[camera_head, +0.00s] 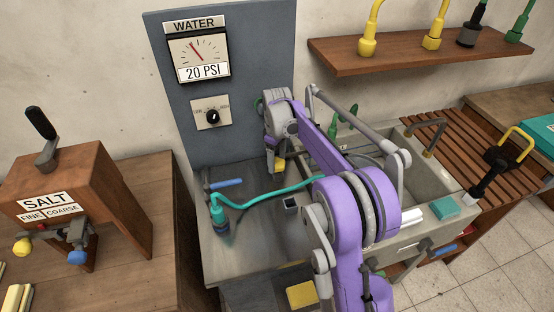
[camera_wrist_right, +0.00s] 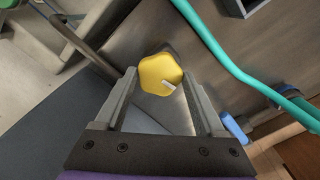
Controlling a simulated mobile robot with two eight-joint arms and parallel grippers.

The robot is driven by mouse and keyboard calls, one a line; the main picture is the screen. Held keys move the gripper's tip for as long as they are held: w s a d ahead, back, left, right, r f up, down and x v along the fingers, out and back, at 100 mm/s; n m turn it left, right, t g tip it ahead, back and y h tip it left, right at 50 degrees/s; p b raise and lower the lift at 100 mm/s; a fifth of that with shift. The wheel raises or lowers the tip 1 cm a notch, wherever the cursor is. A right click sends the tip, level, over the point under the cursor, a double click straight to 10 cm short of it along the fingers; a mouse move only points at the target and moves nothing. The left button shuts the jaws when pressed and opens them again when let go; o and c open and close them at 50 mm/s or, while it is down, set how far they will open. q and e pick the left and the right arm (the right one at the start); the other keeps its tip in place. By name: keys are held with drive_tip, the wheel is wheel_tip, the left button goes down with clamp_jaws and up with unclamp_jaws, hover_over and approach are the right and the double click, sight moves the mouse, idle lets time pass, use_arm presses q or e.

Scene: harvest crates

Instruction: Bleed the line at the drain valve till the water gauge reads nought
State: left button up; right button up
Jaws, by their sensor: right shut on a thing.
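The water gauge (camera_head: 198,55) hangs on a grey-blue wall panel (camera_head: 242,120). Its plate reads 20 PSI and its red needle points to the upper left. My right gripper (camera_head: 273,155) reaches down in front of the panel and is shut on a yellow knob (camera_head: 279,165), which looks like the drain valve handle. In the right wrist view the yellow lobed knob (camera_wrist_right: 160,74), with a pale mark on it, sits between the fingertips (camera_wrist_right: 160,82). The knob's stem is hidden. My left gripper is not in view.
A selector dial (camera_head: 211,114) sits below the gauge. A teal hose (camera_head: 265,199) crosses the metal counter beside a blue handle (camera_head: 226,183). A salt dispenser (camera_head: 68,190) stands at left. A wooden shelf (camera_head: 372,62) with several taps is at upper right.

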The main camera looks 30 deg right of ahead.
sight(277, 163)
drive_tip(key=shift+n, duration=2.1)
drive_tip(key=o, duration=1.3)
drive_tip(key=shift+o, duration=0.2)
wheel_tip(277, 163, up, 11)
drive_tip(key=shift+p, duration=0.35)
